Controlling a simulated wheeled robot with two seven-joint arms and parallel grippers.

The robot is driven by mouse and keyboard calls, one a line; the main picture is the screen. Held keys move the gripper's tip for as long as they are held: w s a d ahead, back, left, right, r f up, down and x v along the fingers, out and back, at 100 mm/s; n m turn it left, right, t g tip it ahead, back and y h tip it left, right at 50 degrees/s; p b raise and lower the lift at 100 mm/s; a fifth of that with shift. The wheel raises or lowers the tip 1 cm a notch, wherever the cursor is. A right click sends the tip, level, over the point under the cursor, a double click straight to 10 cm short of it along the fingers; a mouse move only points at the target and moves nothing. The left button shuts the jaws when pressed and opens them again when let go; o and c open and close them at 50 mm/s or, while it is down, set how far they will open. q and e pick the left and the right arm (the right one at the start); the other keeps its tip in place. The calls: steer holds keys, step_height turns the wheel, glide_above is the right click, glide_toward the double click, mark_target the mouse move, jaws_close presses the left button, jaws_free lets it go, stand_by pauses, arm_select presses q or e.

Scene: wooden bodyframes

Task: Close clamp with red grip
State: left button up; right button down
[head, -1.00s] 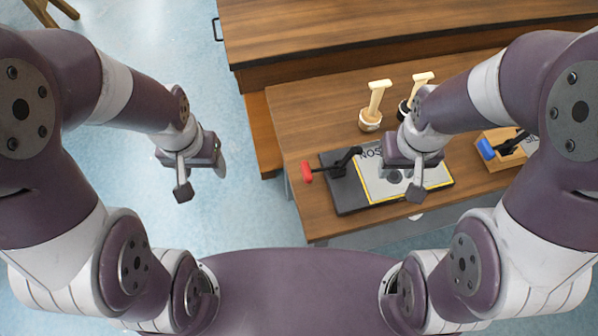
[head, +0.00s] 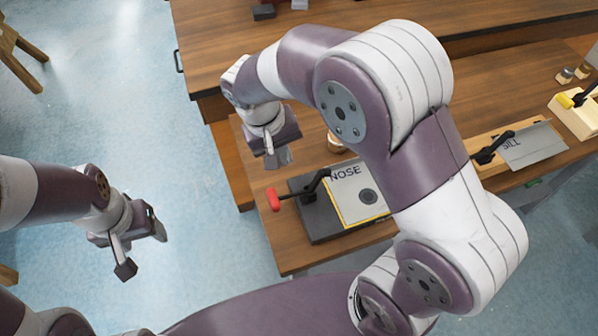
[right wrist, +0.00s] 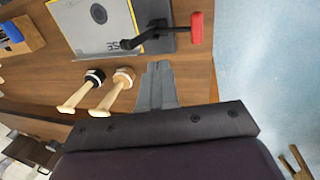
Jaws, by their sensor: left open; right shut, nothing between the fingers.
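The clamp with the red grip (head: 273,199) sits at the left end of a dark base on the table; its black arm reaches over a plate marked NOSE (head: 345,192). In the right wrist view the red grip (right wrist: 196,28) is upper right, its black arm running left onto the plate. My right gripper (head: 276,158) is shut and empty, above the table beyond the clamp; its fingers (right wrist: 158,85) point toward the dark base, apart from the clamp. My left gripper (head: 140,248) is open and empty over the floor, left of the table.
Two wooden-handled tools (right wrist: 105,90) stand beside my right fingers. Floor left of the table is free.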

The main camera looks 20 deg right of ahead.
glide_toward(314, 182)
steer(key=a+f, duration=0.2)
steer(key=shift+s+a+f+p, duration=0.1)
steer(key=shift+a+f+p, duration=0.2)
steer(key=shift+a+f, duration=0.05)
steer(key=d+f, duration=0.1)
steer(key=d+p, duration=0.1)
steer(key=d, duration=0.1)
steer(key=shift+f, duration=0.4)
steer(key=shift+d+f, duration=0.3)
steer(key=shift+d, duration=0.15)
